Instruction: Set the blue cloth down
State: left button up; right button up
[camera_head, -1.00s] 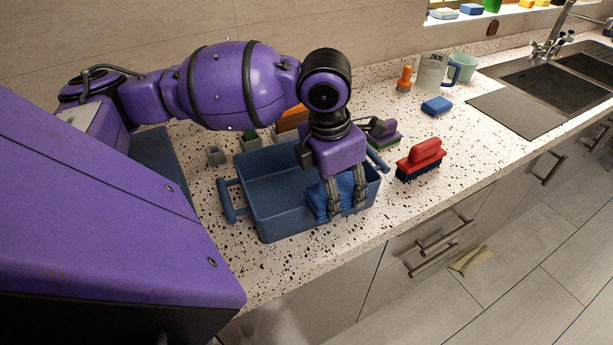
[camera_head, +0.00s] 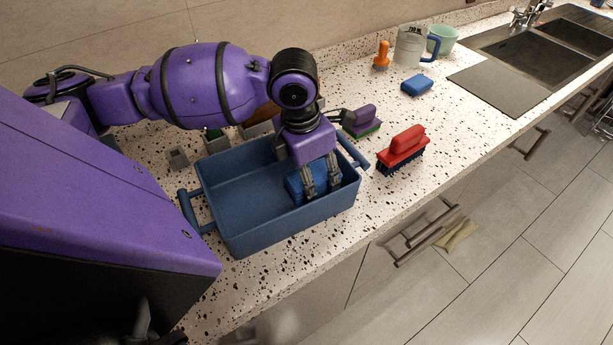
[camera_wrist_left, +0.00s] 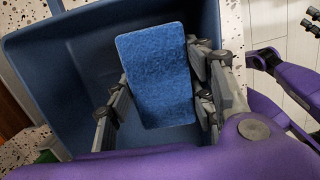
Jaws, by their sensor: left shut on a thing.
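The blue cloth (camera_head: 300,187) is a folded, fuzzy block. My left gripper (camera_head: 322,190) is shut on it, with fingers on both sides, inside the right end of the blue basin (camera_head: 275,238). In the left wrist view the cloth (camera_wrist_left: 157,75) stands between the fingers (camera_wrist_left: 160,105), with the basin's wall (camera_wrist_left: 55,75) around it. The fingers hide part of the cloth, and I cannot tell whether its underside touches the basin floor. A dark gripper, seemingly my right one (camera_wrist_left: 311,22), shows small at the left wrist view's right edge.
A red brush (camera_head: 402,150) and a purple brush (camera_head: 362,120) stand right of the basin. Farther back are a blue sponge (camera_head: 417,86), an orange-handled brush (camera_head: 381,56), a pitcher (camera_head: 409,46) and a green cup (camera_head: 442,40). The counter's front strip (camera_head: 400,205) is clear.

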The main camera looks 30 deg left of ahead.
pick_arm(q)
jog(key=shift+f, duration=0.65)
notch_tip(320, 180, down, 3)
jog(key=shift+f, duration=0.1)
jog(key=shift+w, duration=0.1)
jog(key=shift+f, duration=0.2)
jog(key=o, duration=0.9)
jog(key=shift+c, duration=0.2)
pick_arm(e)
jog(key=shift+w+a+r, duration=0.2)
jog(key=shift+w, duration=0.3)
jog(key=shift+s, duration=0.15)
